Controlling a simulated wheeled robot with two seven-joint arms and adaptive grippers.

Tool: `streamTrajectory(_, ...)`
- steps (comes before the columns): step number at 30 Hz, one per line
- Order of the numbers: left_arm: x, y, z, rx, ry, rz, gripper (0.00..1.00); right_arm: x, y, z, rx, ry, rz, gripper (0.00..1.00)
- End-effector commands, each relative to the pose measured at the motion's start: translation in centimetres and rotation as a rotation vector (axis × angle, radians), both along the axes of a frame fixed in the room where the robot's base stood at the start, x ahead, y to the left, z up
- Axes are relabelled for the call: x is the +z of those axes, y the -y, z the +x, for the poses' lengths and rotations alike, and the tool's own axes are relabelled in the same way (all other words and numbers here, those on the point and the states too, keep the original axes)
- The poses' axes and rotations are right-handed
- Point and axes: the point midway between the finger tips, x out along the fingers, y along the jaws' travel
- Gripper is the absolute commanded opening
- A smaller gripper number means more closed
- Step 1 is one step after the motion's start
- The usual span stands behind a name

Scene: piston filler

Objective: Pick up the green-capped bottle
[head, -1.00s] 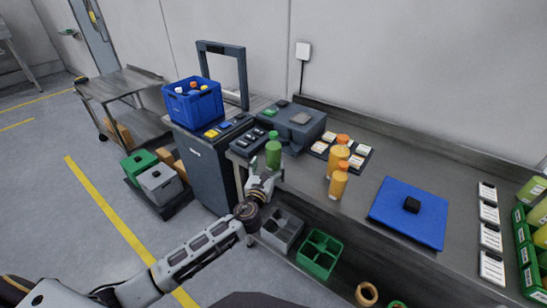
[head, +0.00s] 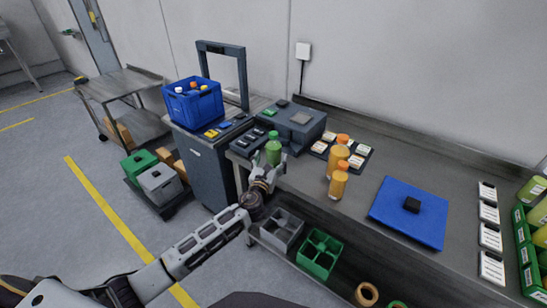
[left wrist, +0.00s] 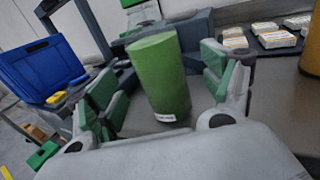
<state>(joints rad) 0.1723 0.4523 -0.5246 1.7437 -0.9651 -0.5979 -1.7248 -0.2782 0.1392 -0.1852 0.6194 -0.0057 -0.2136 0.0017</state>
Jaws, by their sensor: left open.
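The green-capped bottle (head: 273,149) has a green body and stands upright near the left front corner of the workbench. My left gripper (head: 268,166) is at the bottle, reaching in from the front. In the left wrist view the green bottle (left wrist: 160,75) stands between the two green-padded fingers of my left gripper (left wrist: 163,95). The fingers are spread, with gaps on both sides of the bottle. The bottle's lower part is partly hidden by my gripper in the head view. My right gripper is not in view.
Two orange-capped bottles (head: 338,180) stand to the right on the workbench (head: 300,178). A grey machine (head: 296,124) and a small dark tray with labelled pieces (head: 357,150) lie behind. A blue mat (head: 408,228) lies further right. A blue crate (head: 193,106) stands at left.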

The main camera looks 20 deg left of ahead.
Motion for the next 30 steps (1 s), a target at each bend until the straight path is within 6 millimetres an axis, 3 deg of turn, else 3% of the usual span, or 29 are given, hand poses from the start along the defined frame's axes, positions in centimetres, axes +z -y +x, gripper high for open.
streamTrajectory(15,-0.2,-0.3,4.3,0.001,0.001,0.000,0.82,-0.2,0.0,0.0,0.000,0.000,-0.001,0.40)
streamTrajectory(30,-0.2,-0.3,4.7,0.000,0.000,0.000,0.82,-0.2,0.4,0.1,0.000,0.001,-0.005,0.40)
